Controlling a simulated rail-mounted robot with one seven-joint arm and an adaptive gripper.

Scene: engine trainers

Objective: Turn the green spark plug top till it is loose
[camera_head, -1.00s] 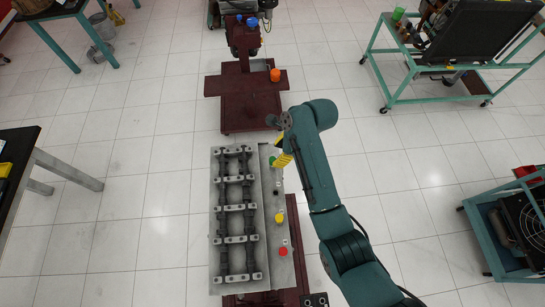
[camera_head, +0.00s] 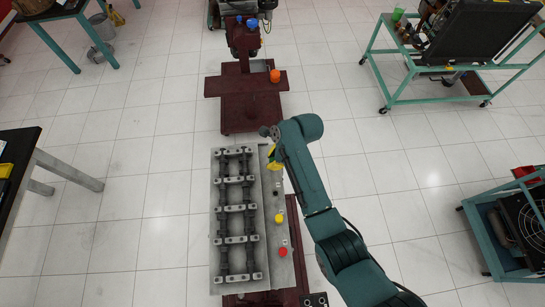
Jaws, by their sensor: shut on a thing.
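My yellow gripper (camera_head: 273,162) is at the far end of the engine head's right-hand strip (camera_head: 269,205), over the place of the green spark plug top. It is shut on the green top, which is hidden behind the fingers. In the same row, nearer to me, stand a dark top (camera_head: 277,190), a yellow top (camera_head: 279,218) and a red top (camera_head: 283,252). Whether the green top is tilted or lifted cannot be seen.
The grey engine head (camera_head: 217,240) with its dark shafts lies left of the row, on a dark red stand (camera_head: 291,215). Beyond it is another red stand (camera_head: 245,105) with an orange cap (camera_head: 275,76).

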